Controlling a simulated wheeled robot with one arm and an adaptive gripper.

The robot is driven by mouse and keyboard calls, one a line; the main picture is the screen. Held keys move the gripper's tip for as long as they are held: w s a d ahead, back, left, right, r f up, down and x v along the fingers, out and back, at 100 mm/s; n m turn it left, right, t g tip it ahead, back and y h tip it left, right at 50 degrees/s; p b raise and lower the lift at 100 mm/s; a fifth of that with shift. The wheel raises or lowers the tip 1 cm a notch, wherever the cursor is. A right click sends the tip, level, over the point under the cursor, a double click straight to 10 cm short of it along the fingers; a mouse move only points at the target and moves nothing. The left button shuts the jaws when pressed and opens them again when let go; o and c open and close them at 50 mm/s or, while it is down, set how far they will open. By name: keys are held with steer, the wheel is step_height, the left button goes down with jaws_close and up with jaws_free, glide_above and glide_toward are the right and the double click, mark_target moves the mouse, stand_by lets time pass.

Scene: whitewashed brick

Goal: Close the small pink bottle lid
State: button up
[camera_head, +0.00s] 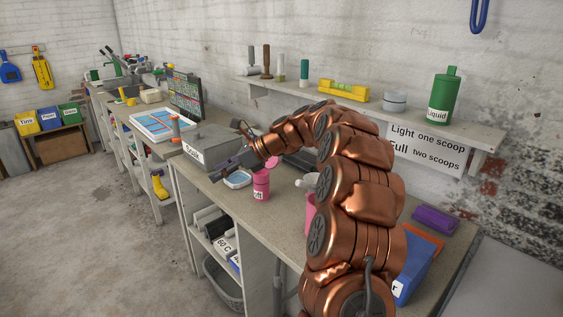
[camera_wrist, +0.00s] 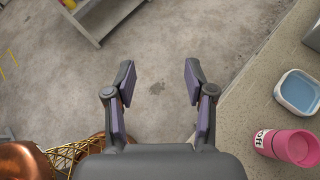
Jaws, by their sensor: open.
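The small pink bottle (camera_head: 261,188) stands upright on the bench and has a white label. A pink round piece (camera_head: 273,161), apparently its lid, shows above and behind it, partly hidden by my arm; it looks raised. In the wrist view the pink bottle (camera_wrist: 290,147) is at the lower right, cut by the frame edge, and its lid cannot be made out. My gripper (camera_wrist: 158,82) is open and empty, over the floor beyond the bench edge. In the head view my gripper (camera_head: 218,172) is left of the bottle and apart from it.
A blue-and-white dish (camera_head: 237,179) lies beside the bottle. A larger pink container (camera_head: 310,215) is partly hidden behind my arm. A grey box (camera_head: 205,150) stands farther back. A blue bin (camera_head: 412,270) and purple object (camera_head: 434,219) are at right. A wall shelf (camera_head: 370,110) overhangs the bench.

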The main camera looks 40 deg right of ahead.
steer(key=w+d+f+m+t+h, duration=0.1)
steer(key=w+d+f+m+t, duration=0.2)
steer(key=d, duration=0.4)
steer(key=w+d+m, duration=0.2)
steer(key=d+m, duration=0.2)
steer(key=d, duration=0.4)
steer(key=m+t+h+b, duration=0.2)
steer(key=m+t+h, duration=0.15)
steer(key=m, duration=0.35)
glide_toward(274, 163)
steer(key=w+d, duration=0.3)
steer(key=p+x, duration=0.1)
steer(key=x, duration=0.6)
steer(key=shift+a+f+y+p, duration=0.15)
steer(key=shift+a+y+p, duration=0.15)
steer(key=shift+y, duration=0.15)
steer(key=shift+c, duration=0.3)
steer(key=c, duration=1)
steer(key=shift+o, duration=0.2)
